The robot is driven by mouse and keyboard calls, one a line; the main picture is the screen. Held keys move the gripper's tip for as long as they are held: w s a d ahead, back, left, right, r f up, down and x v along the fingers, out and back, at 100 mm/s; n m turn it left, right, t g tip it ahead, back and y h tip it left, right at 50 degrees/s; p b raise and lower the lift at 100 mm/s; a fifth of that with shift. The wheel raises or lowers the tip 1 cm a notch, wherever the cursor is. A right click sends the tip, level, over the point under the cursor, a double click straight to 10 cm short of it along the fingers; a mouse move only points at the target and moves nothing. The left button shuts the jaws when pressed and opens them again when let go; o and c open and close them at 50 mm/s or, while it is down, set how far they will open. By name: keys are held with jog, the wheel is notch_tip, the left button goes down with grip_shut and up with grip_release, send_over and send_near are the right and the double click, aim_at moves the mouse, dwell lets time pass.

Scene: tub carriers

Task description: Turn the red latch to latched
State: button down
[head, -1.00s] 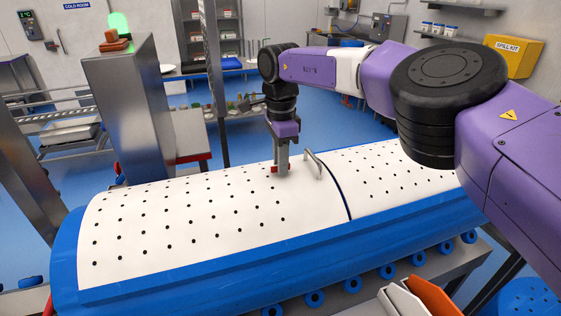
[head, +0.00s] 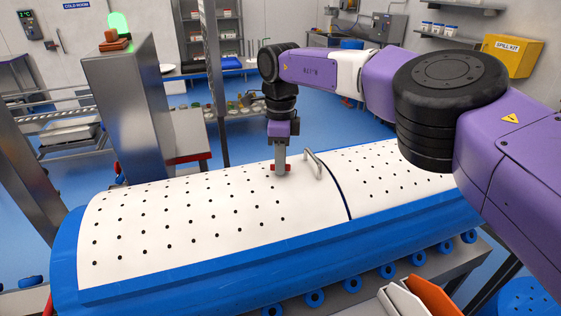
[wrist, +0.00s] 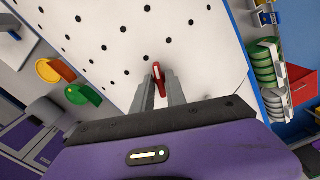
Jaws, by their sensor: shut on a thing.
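The red latch (head: 287,168) sits on top of the white perforated cover (head: 190,215). In the wrist view the red latch (wrist: 157,74) shows between the fingertips, its bar running roughly in line with the fingers. My gripper (head: 281,168) points straight down at it from above, and in the wrist view my gripper (wrist: 160,80) is shut on the latch. The fingers hide part of the latch, and I cannot tell from its look whether it is latched.
A metal handle (head: 314,164) stands up just right of my gripper. A dark seam (head: 343,196) splits the cover. The blue tub rim (head: 200,283) runs along the front. A steel cabinet (head: 128,110) stands at the left.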

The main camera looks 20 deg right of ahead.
jog(key=m, duration=0.6)
jog(key=shift+m, duration=0.3)
jog(key=m, duration=0.6)
jog(key=shift+m, duration=0.3)
jog(key=shift+w+r, duration=0.1)
jog(key=c, duration=1.3)
grip_release()
jog(key=shift+c, duration=0.2)
notch_tip(320, 180, up, 8)
jog(key=shift+f+b, duration=0.15)
jog(key=shift+b, duration=0.7)
